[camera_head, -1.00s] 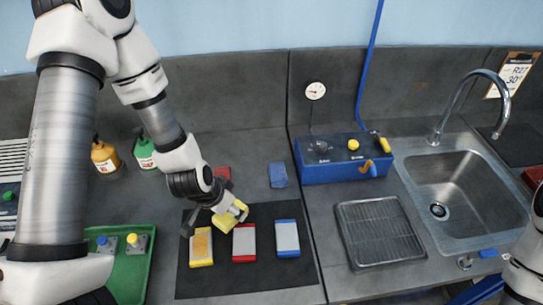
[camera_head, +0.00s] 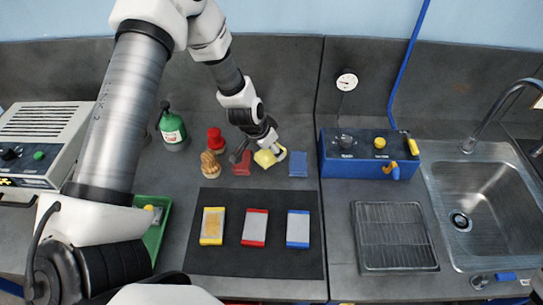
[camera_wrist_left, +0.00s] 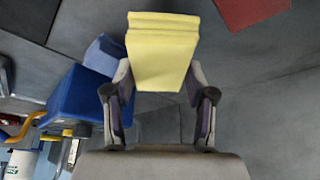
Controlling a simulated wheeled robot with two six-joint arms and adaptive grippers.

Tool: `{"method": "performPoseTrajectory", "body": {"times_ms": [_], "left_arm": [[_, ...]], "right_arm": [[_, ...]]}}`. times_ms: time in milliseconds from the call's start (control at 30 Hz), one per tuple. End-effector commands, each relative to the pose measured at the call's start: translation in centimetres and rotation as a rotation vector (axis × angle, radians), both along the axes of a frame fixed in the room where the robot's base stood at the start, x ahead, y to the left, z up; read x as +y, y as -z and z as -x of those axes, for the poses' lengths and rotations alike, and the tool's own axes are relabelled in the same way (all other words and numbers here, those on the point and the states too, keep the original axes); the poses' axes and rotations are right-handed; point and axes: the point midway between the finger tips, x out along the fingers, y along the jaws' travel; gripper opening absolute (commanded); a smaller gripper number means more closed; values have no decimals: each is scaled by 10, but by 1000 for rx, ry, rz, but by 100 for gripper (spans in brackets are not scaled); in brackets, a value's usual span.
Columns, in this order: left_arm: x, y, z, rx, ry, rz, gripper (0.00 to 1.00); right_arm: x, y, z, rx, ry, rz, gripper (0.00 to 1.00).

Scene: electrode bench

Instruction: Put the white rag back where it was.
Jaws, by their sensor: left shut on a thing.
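I see no white rag. My left gripper (camera_head: 267,149) is shut on a folded yellow rag (camera_head: 265,159), which also shows between the fingers in the left wrist view (camera_wrist_left: 162,55). The rag is behind the black mat, between a red rag (camera_head: 242,163) on its left and a blue rag (camera_head: 298,163) on its right. I cannot tell whether it touches the bench. The red rag (camera_wrist_left: 250,10) and the blue rag (camera_wrist_left: 104,52) also show in the left wrist view. My right gripper is out of view.
The black mat (camera_head: 255,267) carries a yellow-ended plate (camera_head: 212,226), a red-ended plate (camera_head: 255,228) and a blue-ended plate (camera_head: 298,229). A blue box (camera_head: 345,168) stands at right. A brush (camera_head: 210,165), red-capped bottle (camera_head: 215,141) and green bottle (camera_head: 172,130) stand at left.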

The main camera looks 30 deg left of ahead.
Motion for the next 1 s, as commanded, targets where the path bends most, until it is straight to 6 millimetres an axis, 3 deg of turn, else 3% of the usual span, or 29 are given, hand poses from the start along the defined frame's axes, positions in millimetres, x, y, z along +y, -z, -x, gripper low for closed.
{"method": "performPoseTrajectory", "body": {"times_ms": [33,167,533,567,600,1000], "left_arm": [[0,17,2,5,1,-1,23],[0,34,2,4,1,0,23],[-1,40,2,2,0,0,23],[-1,38,2,2,0,0,66],[-1,38,2,2,0,0,80],[-1,30,3,1,-1,1,80]], "right_arm": [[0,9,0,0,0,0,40],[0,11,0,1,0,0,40],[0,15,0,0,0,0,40],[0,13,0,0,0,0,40],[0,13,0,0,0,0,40],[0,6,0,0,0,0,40]]}}
